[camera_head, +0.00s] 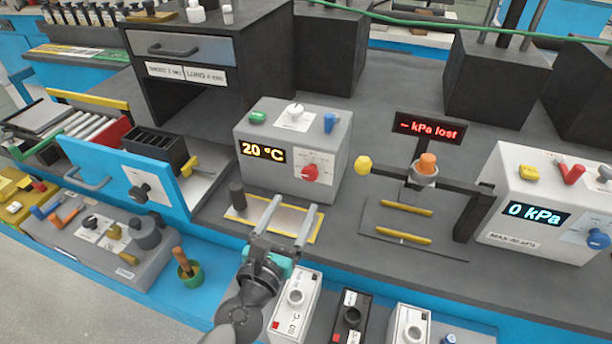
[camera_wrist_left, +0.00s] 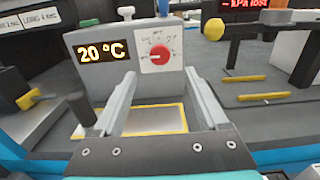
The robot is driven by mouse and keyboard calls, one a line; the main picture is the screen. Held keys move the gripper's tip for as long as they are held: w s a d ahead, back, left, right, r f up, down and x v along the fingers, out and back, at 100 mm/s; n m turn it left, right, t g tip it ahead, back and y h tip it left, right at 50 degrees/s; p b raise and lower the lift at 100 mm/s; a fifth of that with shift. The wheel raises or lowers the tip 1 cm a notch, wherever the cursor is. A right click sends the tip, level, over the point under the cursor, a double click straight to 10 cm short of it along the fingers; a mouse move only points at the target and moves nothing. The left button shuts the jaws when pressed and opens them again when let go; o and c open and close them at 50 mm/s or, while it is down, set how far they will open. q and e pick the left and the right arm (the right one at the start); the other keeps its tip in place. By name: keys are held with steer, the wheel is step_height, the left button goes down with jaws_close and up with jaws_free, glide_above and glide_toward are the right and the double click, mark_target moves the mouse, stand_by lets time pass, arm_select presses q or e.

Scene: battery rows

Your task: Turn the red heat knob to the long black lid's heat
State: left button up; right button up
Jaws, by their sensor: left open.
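The red heat knob (camera_head: 311,173) is on the front of a grey box (camera_head: 262,177) whose display reads 20 °C. The knob also shows in the left wrist view (camera_wrist_left: 160,53), on a white dial plate with small markings. My left gripper (camera_head: 294,203) is open and empty, its fingers pointing at the box below and in front of the knob. In the left wrist view the knob appears between the fingertips (camera_wrist_left: 159,73), apart from them. I cannot tell which thing is the long black lid. My right gripper is not in view.
A yellow-edged plate (camera_head: 313,237) lies under my left gripper, with a dark cylinder (camera_head: 237,194) at its left. A press frame (camera_head: 466,212) with a yellow knob stands to the right. Small white and black boxes (camera_head: 350,318) line the front. A white 0 kPa box (camera_head: 510,205) stands far right.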

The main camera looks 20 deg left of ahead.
mark_target(308, 176)
arm_select(q)
steer(key=w+p, duration=0.1)
steer(key=w, duration=0.7)
steer(key=shift+w+d, duration=0.1)
steer(key=shift+w, duration=0.1)
jaws_close()
stand_by(0.4)
